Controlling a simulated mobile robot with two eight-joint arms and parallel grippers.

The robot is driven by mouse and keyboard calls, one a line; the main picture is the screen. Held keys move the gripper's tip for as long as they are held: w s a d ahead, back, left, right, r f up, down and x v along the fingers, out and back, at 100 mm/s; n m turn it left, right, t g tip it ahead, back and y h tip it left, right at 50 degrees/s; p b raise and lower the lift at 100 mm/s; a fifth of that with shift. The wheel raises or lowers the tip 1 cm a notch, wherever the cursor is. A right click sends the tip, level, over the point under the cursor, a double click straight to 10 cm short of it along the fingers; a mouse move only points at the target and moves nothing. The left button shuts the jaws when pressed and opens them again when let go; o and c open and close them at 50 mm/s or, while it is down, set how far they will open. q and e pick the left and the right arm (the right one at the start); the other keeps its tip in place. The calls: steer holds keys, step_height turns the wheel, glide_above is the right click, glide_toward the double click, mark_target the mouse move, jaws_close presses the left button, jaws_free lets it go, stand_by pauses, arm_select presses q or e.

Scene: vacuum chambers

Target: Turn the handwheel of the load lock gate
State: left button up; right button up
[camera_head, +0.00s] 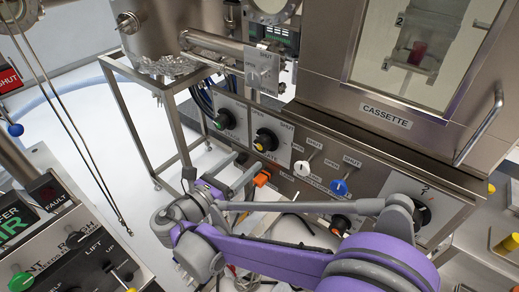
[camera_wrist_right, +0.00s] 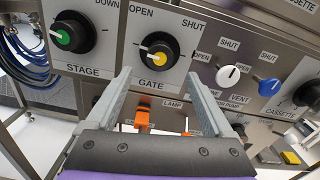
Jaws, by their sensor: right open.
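The gate handwheel is a black round knob with a yellow centre (camera_wrist_right: 157,50), on a light plate marked GATE, OPEN and SHUT. It also shows in the head view (camera_head: 265,140), on the front of the steel cabinet. My right gripper (camera_head: 244,168) is open and empty, just below and in front of this knob. In the right wrist view its two grey fingers (camera_wrist_right: 158,80) point up at the plate, one to each side of the knob's lower part. I see no contact with the knob. My left gripper is not in view.
A green-centred STAGE knob (camera_wrist_right: 71,34) is left of the gate knob. White (camera_wrist_right: 228,76) and blue (camera_wrist_right: 268,87) levers are to its right. An orange part (camera_wrist_right: 143,113) shows between my fingers, lower down. A steel frame (camera_head: 120,100) stands at left.

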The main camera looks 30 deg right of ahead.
mark_target(259, 148)
steer(key=x, duration=0.7)
steer(key=shift+w+d, duration=0.2)
steer(key=shift+d, duration=0.15)
steer(key=shift+c, duration=0.3)
jaws_close()
